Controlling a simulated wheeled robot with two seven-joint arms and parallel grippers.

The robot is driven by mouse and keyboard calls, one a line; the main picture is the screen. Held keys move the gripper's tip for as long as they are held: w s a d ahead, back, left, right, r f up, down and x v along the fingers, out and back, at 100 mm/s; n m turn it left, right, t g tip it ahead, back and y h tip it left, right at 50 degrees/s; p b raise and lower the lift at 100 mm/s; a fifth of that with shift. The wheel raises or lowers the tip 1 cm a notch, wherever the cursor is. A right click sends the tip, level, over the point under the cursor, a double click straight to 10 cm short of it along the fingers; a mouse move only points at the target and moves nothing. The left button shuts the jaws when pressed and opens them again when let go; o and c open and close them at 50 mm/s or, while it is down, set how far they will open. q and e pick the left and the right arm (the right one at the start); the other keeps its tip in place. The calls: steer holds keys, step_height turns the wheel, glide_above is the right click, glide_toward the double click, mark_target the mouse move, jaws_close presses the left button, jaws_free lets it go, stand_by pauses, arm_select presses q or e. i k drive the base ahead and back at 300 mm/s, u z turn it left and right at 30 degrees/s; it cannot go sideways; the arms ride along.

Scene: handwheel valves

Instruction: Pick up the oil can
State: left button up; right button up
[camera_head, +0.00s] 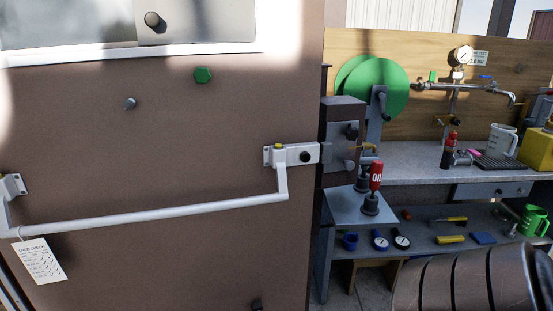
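Neither my left nor my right gripper is in view, and nothing is seen touching the can.
The brown door (150,130) with a white push bar (150,217) fills the left. Gauges and tools lie on the lower shelf (425,240).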

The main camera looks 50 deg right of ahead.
mark_target(377, 169)
steer(key=z, duration=2.35)
